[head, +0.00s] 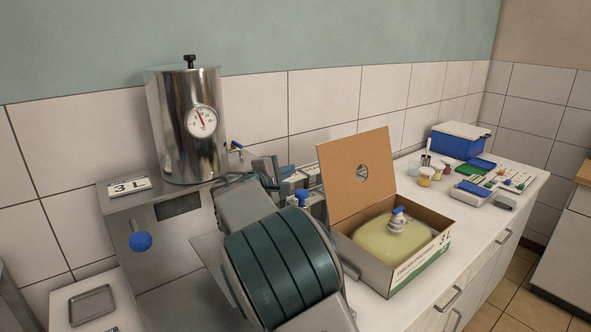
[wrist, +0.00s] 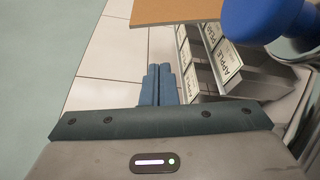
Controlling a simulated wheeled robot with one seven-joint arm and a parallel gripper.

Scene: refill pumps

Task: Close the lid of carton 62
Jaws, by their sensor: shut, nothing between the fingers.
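An open brown carton (head: 431,263) stands on the white counter. Its front carries printing and "3 L", but I cannot read a number 62. Its lid (head: 340,180) stands up at the back left, leaning back, with a round hole in it. Inside lies a yellowish filled bag (head: 385,243) with a grey spout and blue cap on top. In the wrist view, my gripper (wrist: 158,72) has both fingers together and empty, and a brown panel edge (wrist: 175,12), apparently the lid, shows beyond them. In the head view my arm largely hides the gripper, left of the lid.
A steel tank (head: 185,130) with a dial stands at the back left. Labelled holders (wrist: 228,62) reading "APPLE" and "PEAR" and a blue knob (wrist: 262,30) are close to my gripper. Small jars (head: 427,176) and a blue box (head: 458,143) stand behind the carton to the right.

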